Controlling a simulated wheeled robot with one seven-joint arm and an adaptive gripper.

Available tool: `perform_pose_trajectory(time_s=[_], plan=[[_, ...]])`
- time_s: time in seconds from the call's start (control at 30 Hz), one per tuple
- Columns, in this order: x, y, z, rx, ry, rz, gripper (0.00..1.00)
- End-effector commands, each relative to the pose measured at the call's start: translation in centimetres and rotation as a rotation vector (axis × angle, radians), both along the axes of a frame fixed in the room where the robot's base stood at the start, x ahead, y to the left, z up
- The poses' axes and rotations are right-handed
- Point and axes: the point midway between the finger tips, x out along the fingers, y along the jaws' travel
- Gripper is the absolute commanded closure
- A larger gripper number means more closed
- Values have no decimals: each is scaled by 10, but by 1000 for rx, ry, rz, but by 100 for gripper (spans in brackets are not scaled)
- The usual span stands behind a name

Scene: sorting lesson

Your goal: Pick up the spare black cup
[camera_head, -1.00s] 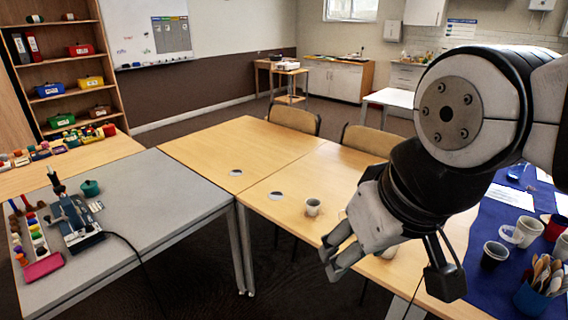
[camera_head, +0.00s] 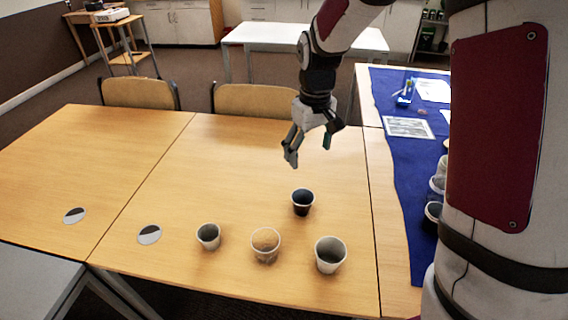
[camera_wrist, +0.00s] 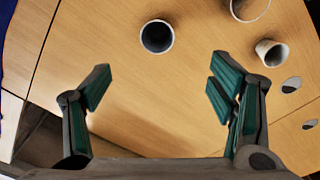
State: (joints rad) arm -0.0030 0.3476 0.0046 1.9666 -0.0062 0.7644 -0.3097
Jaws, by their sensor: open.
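A dark cup (camera_head: 303,203) with a pale rim stands upright on the wooden table; it looks black or very dark blue. In the wrist view the dark cup (camera_wrist: 157,37) is seen from above, just beyond the space between the fingers. My gripper (camera_head: 308,150) is open and empty above the table, behind the dark cup and apart from it. Its two green-padded fingers (camera_wrist: 160,88) are spread wide in the wrist view. Another dark cup (camera_head: 432,216) stands on the blue cloth, partly hidden behind my arm. I cannot tell which is the spare.
Two flat discs (camera_head: 149,234) (camera_head: 74,215) lie to the left. Chairs (camera_head: 256,100) stand behind.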

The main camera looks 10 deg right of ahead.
Motion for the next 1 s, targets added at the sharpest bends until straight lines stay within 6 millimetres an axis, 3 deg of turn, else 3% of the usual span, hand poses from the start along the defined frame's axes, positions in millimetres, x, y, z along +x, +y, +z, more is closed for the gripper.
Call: perform_pose_trajectory(time_s=[0.03,0.2,0.47,0.73,1.0], plan=[[9,1,-20,0,20,13,23],[28,2,-58,0,53,46,23],[33,2,-91,0,68,58,23],[33,2,-140,1,66,57,23],[32,1,-160,0,65,57,23]])
